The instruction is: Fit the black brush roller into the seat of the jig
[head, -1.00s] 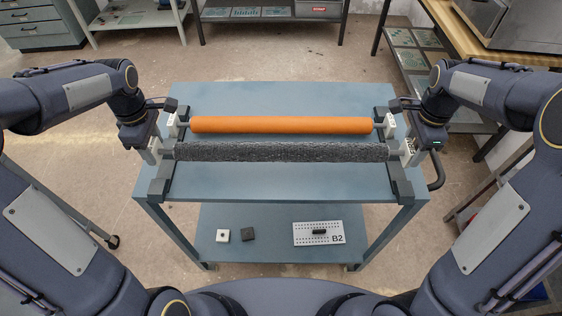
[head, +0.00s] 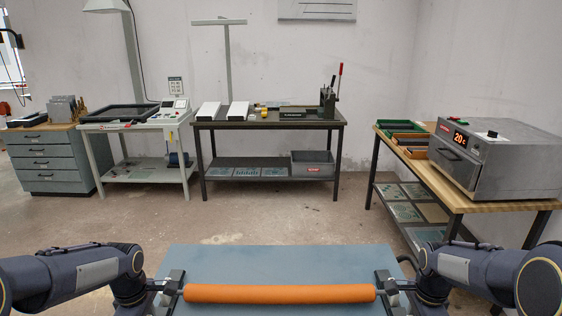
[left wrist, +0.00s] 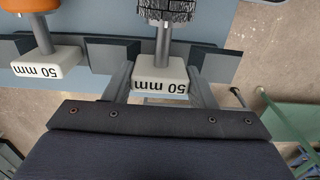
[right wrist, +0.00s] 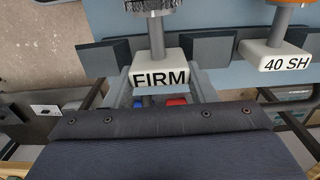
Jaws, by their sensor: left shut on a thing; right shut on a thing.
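The black brush roller (left wrist: 168,12) shows by its left end in the left wrist view, and its other end shows in the right wrist view (right wrist: 150,5). My left gripper (left wrist: 160,88) is shut on its white "50 mm" end block (left wrist: 160,72). My right gripper (right wrist: 158,88) is shut on its white "FIRM" end block (right wrist: 158,72). At each end the grey shaft lies between dark blocks of the jig (left wrist: 112,52), also in the right wrist view (right wrist: 105,55). I cannot tell how deep it sits. The head view does not show the black roller.
An orange roller (head: 280,293) lies parallel on the blue table (head: 270,260), with end blocks marked "50 mm" (left wrist: 48,65) and "40 SH" (right wrist: 275,58). An oven (head: 490,155) on a bench is at right. A rear bench (head: 265,122) stands beyond open floor.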

